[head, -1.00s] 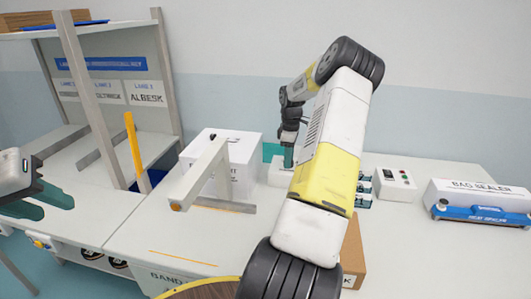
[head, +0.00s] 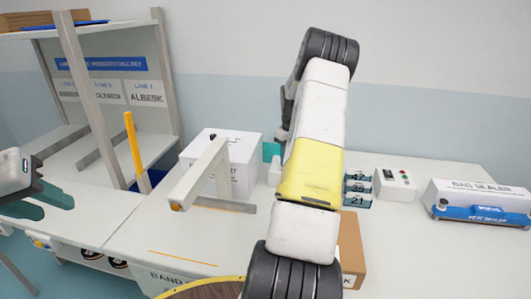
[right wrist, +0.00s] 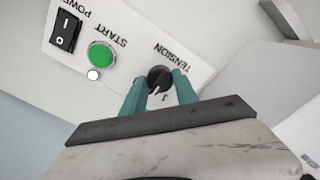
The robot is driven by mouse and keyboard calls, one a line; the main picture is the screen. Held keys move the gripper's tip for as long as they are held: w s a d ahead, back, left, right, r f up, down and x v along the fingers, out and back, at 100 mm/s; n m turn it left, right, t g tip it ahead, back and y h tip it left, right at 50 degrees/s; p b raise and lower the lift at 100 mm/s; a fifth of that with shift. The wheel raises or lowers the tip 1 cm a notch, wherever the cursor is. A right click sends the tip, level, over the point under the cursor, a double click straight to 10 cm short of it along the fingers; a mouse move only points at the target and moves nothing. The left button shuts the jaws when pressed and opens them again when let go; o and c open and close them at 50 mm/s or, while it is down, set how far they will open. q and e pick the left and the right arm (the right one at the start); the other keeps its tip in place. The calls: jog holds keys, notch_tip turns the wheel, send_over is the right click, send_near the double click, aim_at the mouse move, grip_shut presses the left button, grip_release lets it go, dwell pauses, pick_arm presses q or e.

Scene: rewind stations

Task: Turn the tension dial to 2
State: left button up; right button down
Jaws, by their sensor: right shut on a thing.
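The tension dial (right wrist: 159,77) is a small black knob with a white pointer line, on a white panel (right wrist: 125,25) under the upside-down word TENSION in the right wrist view. The pointer slants towards the lower left, near a printed 1. My right gripper (right wrist: 162,85) has its teal fingers on either side of the knob, shut on it. In the head view my right arm hides this gripper and the dial. My left gripper (head: 57,206) is at the left edge, open and empty, far from the dial.
On the panel, a green START button (right wrist: 101,55) and a black POWER switch (right wrist: 65,30) sit beside the dial. In the head view a bag sealer (head: 480,200), a white control box (head: 396,184) and a cardboard box (head: 351,255) stand right of my arm.

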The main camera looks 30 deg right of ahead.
dwell(0.3)
jog(key=c, duration=0.9)
grip_release()
jog(key=shift+c, duration=0.2)
notch_tip(320, 180, up, 8)
jog(key=shift+f, duration=0.1)
